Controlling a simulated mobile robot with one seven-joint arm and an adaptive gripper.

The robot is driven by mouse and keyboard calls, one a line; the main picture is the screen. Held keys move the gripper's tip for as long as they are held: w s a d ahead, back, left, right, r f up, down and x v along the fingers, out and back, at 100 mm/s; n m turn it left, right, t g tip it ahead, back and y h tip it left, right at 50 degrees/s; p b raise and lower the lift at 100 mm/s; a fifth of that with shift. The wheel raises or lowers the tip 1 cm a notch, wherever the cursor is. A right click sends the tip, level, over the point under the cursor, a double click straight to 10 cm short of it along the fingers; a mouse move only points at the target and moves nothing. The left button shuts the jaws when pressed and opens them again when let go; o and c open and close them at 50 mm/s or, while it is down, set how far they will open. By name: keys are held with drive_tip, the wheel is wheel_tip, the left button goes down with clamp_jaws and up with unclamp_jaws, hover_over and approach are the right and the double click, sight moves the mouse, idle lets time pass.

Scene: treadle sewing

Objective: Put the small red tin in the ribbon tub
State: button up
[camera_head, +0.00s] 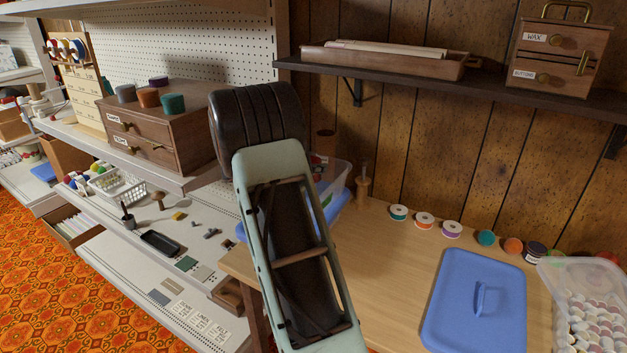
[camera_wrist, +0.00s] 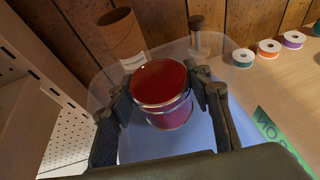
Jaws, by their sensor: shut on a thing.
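The small red tin (camera_wrist: 160,82), round with a shiny red lid, is between the two fingers of my gripper (camera_wrist: 165,92) in the wrist view. The fingers are shut on its sides and it is upright or nearly so. Below and around it is a clear plastic tub (camera_wrist: 85,98) with a bluish inside. Whether the tin touches the tub's floor I cannot tell. In the head view the tub (camera_head: 343,172) shows behind my arm, at the left end of the wooden table; my gripper is hidden there.
A brown cardboard tube (camera_wrist: 122,34) and a wooden spool stand (camera_wrist: 199,36) are behind the tub. Ribbon spools (camera_head: 425,219) line the back of the table. A blue lid (camera_head: 474,300) and a tub of buttons (camera_head: 590,305) are at right. Shelving stands at left.

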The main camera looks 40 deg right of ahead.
sight(314, 176)
drive_tip(key=shift+s+d+f, duration=0.2)
drive_tip(key=shift+d+f, duration=0.15)
drive_tip(key=shift+f, duration=0.2)
drive_tip(key=shift+d+f+b, duration=0.1)
drive_tip(key=shift+f+b, duration=0.3)
drive_tip(key=shift+f, duration=1.15)
drive_tip(key=shift+f, duration=0.25)
drive_tip(key=o, duration=1)
drive_tip(key=shift+r, duration=0.15)
drive_tip(key=shift+r, duration=0.2)
drive_tip(key=p+v, duration=0.1)
drive_tip(key=v, duration=1.1)
drive_tip(key=shift+f, duration=0.1)
